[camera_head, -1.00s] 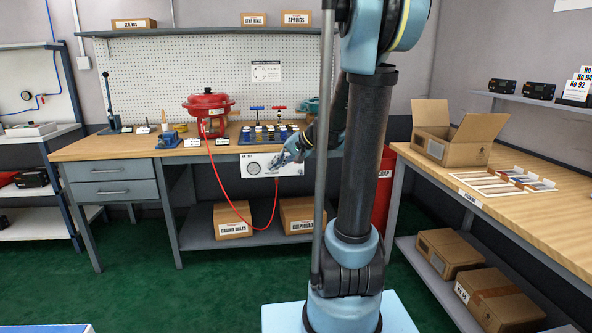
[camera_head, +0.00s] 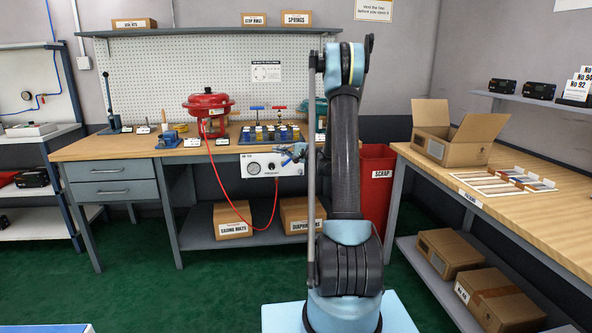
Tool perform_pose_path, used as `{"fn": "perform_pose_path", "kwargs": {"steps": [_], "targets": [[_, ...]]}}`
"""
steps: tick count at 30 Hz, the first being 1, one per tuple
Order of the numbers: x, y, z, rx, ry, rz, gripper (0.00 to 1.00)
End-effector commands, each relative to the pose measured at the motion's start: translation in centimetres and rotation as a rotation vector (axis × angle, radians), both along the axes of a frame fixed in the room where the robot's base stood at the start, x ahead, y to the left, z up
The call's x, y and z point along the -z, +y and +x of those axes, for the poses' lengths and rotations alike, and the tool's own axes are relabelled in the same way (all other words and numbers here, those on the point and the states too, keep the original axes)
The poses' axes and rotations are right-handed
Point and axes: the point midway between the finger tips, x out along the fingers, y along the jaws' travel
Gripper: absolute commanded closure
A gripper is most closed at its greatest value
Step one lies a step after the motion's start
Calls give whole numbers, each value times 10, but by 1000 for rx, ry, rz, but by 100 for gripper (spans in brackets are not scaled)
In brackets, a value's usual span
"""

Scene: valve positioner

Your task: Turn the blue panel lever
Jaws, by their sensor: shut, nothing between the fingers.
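A white panel (camera_head: 262,174) with a round gauge (camera_head: 253,168) hangs at the front edge of the back bench. My gripper (camera_head: 292,155) is shut at the panel's upper right, small in this view. A light-blue shape is at that spot, but I cannot tell lever from gripper. Whether the gripper touches the panel is unclear. A blue-topped handle (camera_head: 257,109) and a red-topped handle (camera_head: 280,108) stand on the bench above the panel.
A red domed actuator (camera_head: 208,104) stands on the bench, with a red hose (camera_head: 222,190) looping down to the panel. A red scrap bin (camera_head: 378,185) stands to the right. The side bench (camera_head: 530,215) is at the right. Green floor in front is clear.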

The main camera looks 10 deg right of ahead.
Motion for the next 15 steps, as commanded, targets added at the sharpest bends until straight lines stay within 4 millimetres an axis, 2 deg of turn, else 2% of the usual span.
{"fn": "perform_pose_path", "kwargs": {"steps": [1, 6, 15], "targets": [[9, -6, 11, 11, -3, 37, 100], [33, -26, 40, 46, -13, 168, 100], [88, -69, 75, 103, -27, 402, 100]]}}
